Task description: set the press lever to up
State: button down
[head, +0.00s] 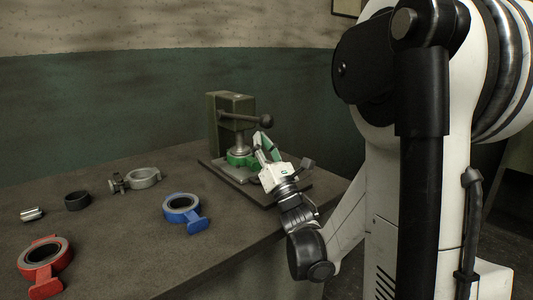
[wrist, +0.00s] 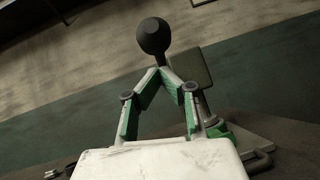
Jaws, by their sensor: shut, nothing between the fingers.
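The press (head: 232,104) is a dark green upright on a base plate at the back of the table. Its lever (head: 240,117) reaches out to the right, close to level, and ends in a dark ball knob (head: 266,121). My gripper (head: 258,138) has green fingers and is shut, with its tips just below the knob. In the wrist view my gripper (wrist: 162,69) has its fingertips together, and the knob (wrist: 153,36) shows just beyond them. I cannot tell whether the tips touch the lever or knob.
A green ring part (head: 240,159) sits under the press ram. Blue (head: 182,203), red (head: 44,258) and grey (head: 144,178) valve castings lie on the table (head: 120,235) to the left, with a black ring (head: 77,201) and a small metal cylinder (head: 32,215). A wall stands behind.

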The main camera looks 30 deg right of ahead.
aim_at(241, 118)
jog(key=shift+x, duration=1.35)
jog(key=shift+r, duration=0.15)
